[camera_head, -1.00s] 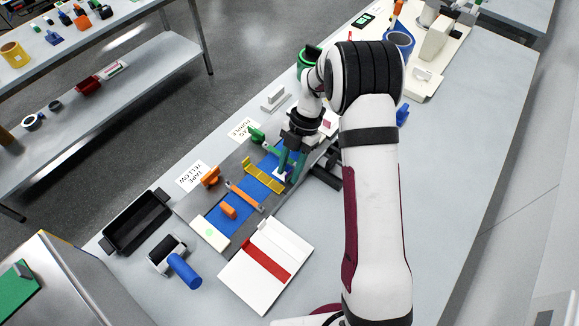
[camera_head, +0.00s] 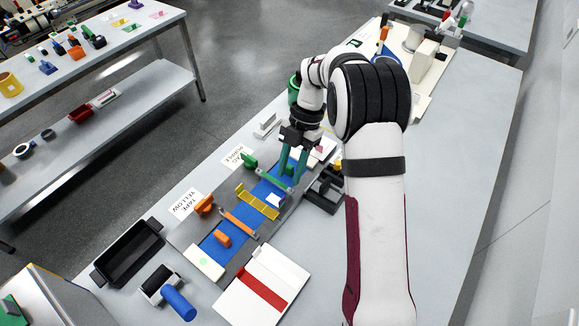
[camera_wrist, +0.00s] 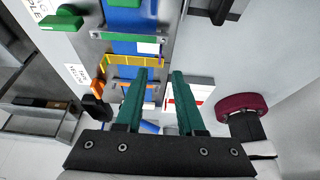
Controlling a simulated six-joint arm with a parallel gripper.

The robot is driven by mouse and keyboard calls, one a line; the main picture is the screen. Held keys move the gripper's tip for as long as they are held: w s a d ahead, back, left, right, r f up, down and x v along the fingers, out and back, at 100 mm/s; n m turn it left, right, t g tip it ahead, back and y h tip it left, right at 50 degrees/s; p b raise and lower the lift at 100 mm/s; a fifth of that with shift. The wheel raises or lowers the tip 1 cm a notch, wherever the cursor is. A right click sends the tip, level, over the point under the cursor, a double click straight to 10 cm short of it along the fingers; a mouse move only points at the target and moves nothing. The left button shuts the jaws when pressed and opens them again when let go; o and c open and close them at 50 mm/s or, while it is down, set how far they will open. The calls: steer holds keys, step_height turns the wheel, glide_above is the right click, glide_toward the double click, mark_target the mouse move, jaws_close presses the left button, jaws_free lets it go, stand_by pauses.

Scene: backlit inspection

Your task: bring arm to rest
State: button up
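My gripper (camera_head: 290,170) hangs above the far end of a grey fixture with a blue strip (camera_head: 223,246), just right of the strip in the head view. Its two green fingers stand apart with nothing between them; the wrist view also shows the empty gap (camera_wrist: 159,80). A small white piece (camera_head: 273,199) lies on the blue strip, nearer than the fingers. A green bar (camera_head: 274,181) and a yellow slotted bar (camera_head: 258,204) cross the strip. My fingers overlap part of the strip's far end in the head view.
A black bin (camera_head: 128,252), a blue-handled roller (camera_head: 178,302) and a white-and-red case (camera_head: 262,285) stand nearer. A black holder (camera_head: 322,193) is close right. The right of the table is bare.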

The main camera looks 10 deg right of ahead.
steer(key=s+r+m+t, duration=0.1)
steer(key=s+r+m, duration=1)
steer(key=s+m, duration=0.3)
steer(key=s+m+t+h, duration=0.1)
steer(key=s+m+t, duration=0.1)
steer(key=s+m, duration=1.2)
steer(key=m, duration=0.4)
steer(key=shift+a+f+m, duration=0.2)
steer(key=shift+a+m, duration=0.1)
steer(key=shift+a, duration=0.05)
